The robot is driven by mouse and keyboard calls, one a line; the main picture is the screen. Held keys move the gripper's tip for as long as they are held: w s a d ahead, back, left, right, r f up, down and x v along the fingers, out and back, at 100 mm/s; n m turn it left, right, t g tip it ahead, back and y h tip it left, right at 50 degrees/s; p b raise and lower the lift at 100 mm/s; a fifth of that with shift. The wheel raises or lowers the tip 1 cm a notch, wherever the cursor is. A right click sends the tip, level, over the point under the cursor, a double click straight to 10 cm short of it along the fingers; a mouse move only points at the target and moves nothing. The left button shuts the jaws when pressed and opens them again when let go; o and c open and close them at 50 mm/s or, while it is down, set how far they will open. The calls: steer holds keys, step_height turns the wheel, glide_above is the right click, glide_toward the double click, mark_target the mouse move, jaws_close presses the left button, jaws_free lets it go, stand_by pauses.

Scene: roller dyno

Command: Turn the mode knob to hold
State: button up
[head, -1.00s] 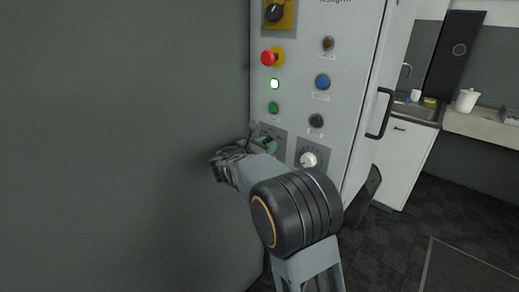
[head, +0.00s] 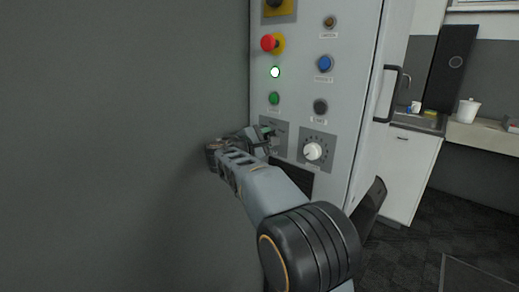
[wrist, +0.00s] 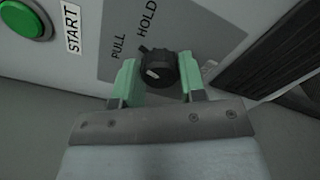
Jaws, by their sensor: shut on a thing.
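The mode knob (wrist: 160,70) is black with a pale pointer mark and sits on a grey label plate (wrist: 118,66) printed PULL and HOLD. In the wrist view my gripper (wrist: 157,78) has its green fingers on either side of the knob, shut on it. The HOLD lettering stands just above the knob in that view. In the head view my gripper (head: 266,136) is at the lower left of the cabinet front (head: 345,105), and my arm hides most of the knob there.
The green START button (wrist: 22,18) is near the fingers. A white dial (head: 313,151) lies right of my gripper. Above are a red emergency button (head: 270,42), a lit button (head: 275,72) and a blue button (head: 325,63). A dark wall is close on the left.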

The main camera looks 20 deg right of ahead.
steer(key=m+b, duration=0.3)
steer(key=m, duration=0.1)
steer(key=shift+a+r, duration=0.1)
steer(key=shift+m+b, duration=0.4)
steer(key=shift+r, duration=0.15)
steer(key=o, duration=0.9)
steer(key=shift+w, duration=0.1)
steer(key=shift+f, duration=0.2)
steer(key=v, duration=1.3)
steer(key=shift+a, duration=0.45)
